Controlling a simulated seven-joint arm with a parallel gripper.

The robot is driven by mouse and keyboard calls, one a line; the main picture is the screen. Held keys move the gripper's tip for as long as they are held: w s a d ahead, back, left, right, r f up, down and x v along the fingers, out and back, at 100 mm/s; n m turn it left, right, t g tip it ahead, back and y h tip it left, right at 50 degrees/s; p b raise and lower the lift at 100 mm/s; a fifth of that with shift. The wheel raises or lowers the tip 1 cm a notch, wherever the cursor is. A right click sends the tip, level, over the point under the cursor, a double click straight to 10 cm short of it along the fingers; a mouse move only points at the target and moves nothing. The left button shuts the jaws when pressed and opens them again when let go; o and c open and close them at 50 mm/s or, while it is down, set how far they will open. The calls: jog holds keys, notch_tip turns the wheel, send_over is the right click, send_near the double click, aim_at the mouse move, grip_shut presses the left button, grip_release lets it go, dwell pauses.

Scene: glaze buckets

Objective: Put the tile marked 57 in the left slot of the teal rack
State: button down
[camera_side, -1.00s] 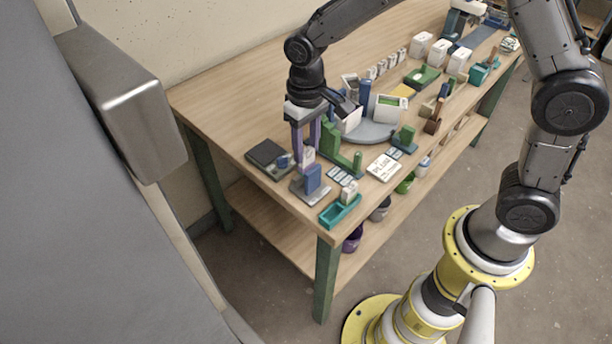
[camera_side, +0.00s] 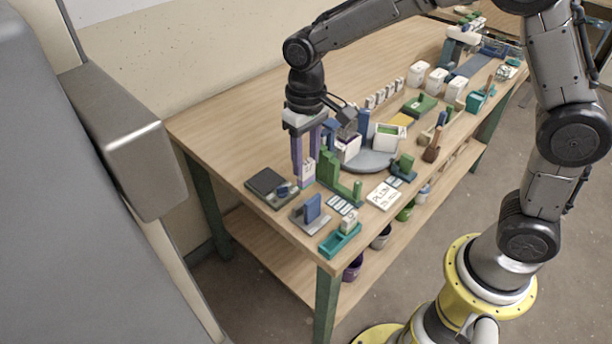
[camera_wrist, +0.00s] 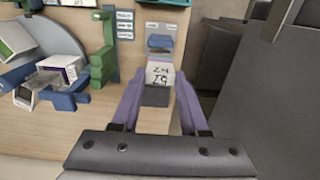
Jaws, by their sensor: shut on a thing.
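My gripper (camera_side: 303,180) is shut on a white tile (camera_side: 308,174) with a purplish top. In the wrist view the tile (camera_wrist: 159,77) hangs between the purple fingers, its mark 57 upside down. It is above the table, behind a grey stand (camera_side: 309,218) with an upright blue block (camera_side: 312,207). A teal open holder (camera_side: 341,242) lies at the near table corner, with a white block (camera_side: 349,222) at its back. Another teal holder (camera_side: 477,101) stands far right. I cannot make out left or right slots in either.
A green stepped stand (camera_side: 330,170) is close right of my gripper. A dark pad (camera_side: 266,182) lies to the left. A grey round plate (camera_side: 372,161) and a white sign (camera_side: 383,195) are further right. The table's back left is clear.

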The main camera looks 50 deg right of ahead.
jog(key=s+a+r, duration=0.2)
jog(key=s, duration=0.7)
jog(key=shift+s+a+f, duration=0.1)
jog(key=shift+s+f, duration=0.1)
jog(key=shift+f, duration=1.8)
jog(key=shift+s+f, duration=0.15)
jog(key=shift+f, duration=1.85)
jog(key=shift+s+a+f, duration=0.1)
jog(key=shift+s+f, duration=0.1)
jog(key=shift+f, duration=1.8)
jog(key=shift+f, duration=0.3)
jog(key=shift+c, duration=1.7)
grip_release()
notch_tip(320, 180, up, 7)
jog(key=shift+d, duration=0.15)
